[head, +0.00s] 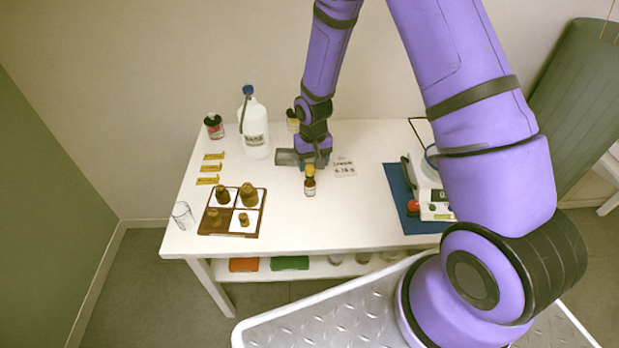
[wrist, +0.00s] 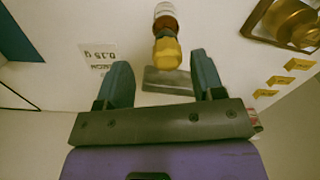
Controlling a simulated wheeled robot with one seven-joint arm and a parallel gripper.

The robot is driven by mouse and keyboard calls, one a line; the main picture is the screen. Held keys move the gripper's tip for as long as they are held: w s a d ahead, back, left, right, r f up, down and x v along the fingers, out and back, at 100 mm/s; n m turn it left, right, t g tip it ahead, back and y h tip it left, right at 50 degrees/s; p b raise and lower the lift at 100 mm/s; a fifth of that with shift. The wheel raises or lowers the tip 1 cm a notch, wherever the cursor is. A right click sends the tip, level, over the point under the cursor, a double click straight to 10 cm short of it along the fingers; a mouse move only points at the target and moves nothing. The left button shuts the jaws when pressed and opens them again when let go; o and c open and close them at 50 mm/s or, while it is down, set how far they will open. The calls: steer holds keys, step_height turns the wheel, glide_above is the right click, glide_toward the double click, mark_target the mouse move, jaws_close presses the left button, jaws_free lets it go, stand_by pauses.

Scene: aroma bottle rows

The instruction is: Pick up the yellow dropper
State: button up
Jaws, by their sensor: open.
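The yellow dropper (head: 309,171) tops a small bottle with a white label and dark reddish glass (head: 310,187), upright on the white table. In the wrist view the yellow dropper (wrist: 167,53) shows between the lines of my fingers, just past the fingertips, with its bottle (wrist: 165,17) beyond. My gripper (head: 312,161) is right behind the bottle in the head view, low over the table. In the wrist view my gripper (wrist: 160,62) is open, with nothing clasped. Whether a finger touches the dropper I cannot tell.
A grey block (head: 287,157) lies beside my gripper. A label card (head: 344,167) stands to the right. Left are a white jug (head: 254,128), a red jar (head: 214,126), a glass (head: 183,215) and a board of brown pieces (head: 214,229). A scale (head: 436,207) is at right. The front middle is clear.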

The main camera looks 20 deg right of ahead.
mark_target(310, 167)
steer(key=f, duration=0.3)
steer(key=shift+w+a+f, duration=0.2)
steer(key=shift+a+f, duration=0.15)
steer(key=shift+f, duration=0.75)
steer(key=c, duration=0.7)
